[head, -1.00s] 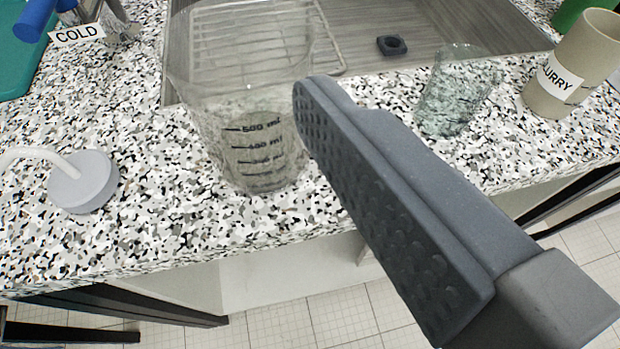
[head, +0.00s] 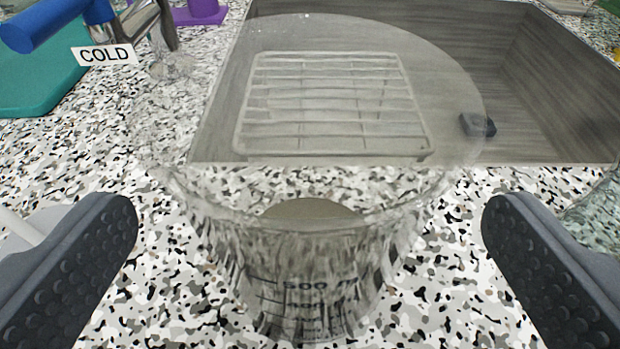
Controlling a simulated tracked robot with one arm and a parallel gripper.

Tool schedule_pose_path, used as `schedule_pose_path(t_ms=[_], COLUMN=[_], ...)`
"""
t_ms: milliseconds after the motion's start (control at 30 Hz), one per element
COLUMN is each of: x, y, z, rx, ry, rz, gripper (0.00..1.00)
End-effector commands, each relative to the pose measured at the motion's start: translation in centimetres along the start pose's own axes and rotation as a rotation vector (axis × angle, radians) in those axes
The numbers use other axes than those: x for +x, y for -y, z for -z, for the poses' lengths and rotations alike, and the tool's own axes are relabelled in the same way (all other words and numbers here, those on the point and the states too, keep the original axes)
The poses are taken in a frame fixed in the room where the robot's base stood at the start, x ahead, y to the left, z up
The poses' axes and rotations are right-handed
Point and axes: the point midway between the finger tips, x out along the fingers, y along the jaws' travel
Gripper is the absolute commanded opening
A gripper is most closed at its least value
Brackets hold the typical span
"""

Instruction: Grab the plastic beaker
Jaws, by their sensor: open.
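The clear plastic beaker (head: 310,265) with dark volume marks stands upright on the speckled counter, close in front of the camera. Its wide rim reaches up over the view of the sink. My gripper (head: 312,228) is open, with one dark studded finger on each side of the beaker. Both fingers appear apart from its walls, with counter showing between. The lower end of the beaker is cut off or blurred at the bottom of the picture.
A sink (head: 545,75) with a wire rack (head: 330,105) and a small dark block (head: 477,125) lies behind the beaker. A COLD label (head: 105,54), a blue-handled tap (head: 55,22) and a green board (head: 40,75) are at the upper left. A clear glass edge shows at far right.

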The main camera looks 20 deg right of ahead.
Motion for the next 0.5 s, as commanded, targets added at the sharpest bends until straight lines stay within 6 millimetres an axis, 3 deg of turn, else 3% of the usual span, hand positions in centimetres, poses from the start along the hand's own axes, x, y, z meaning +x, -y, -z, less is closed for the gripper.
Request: schedule_pose_path(t_ms=[500], x=[4.9], y=[0.1], z=[0.5], rx=[0.0], ry=[0.003], rz=[0.001], gripper=[1.0])
